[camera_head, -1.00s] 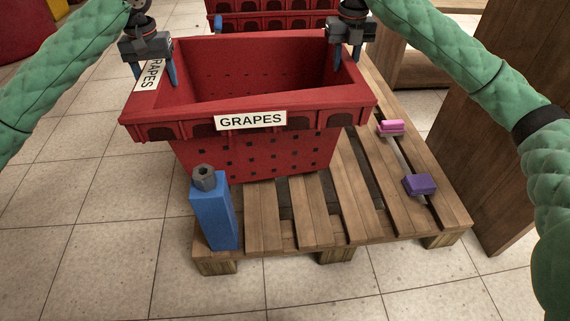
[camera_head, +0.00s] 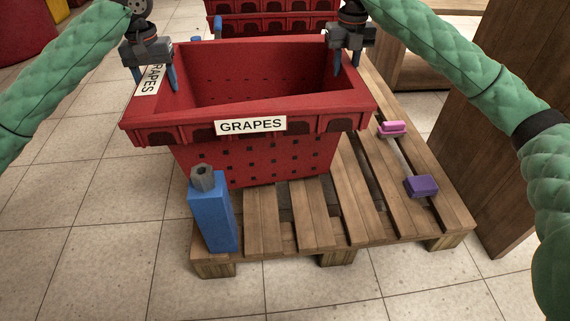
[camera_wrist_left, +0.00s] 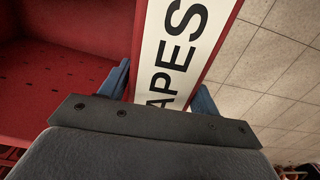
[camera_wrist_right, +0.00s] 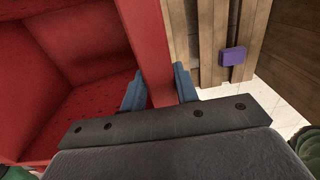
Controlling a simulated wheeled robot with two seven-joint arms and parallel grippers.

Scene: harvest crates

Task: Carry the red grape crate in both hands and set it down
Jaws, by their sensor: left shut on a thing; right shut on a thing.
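The red grape crate (camera_head: 345,118) is empty inside, with a white GRAPES label on its front and another on its left rim. It is over the wooden pallet (camera_head: 262,220); whether its base touches the slats is hidden. My left gripper (camera_head: 155,82) is shut on the crate's left rim; in the left wrist view its blue fingers straddle the labelled wall (camera_wrist_left: 180,50). My right gripper (camera_head: 345,66) is shut on the right rim; in the right wrist view its fingers straddle the red wall (camera_wrist_right: 150,45).
A blue post (camera_head: 212,215) with a grey hexagonal top stands at the pallet's front left corner. A pink block (camera_head: 391,129) and a purple block (camera_head: 421,186) lie on the right slats. More red crates (camera_head: 275,20) are behind. A wooden panel (camera_head: 500,120) stands at right.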

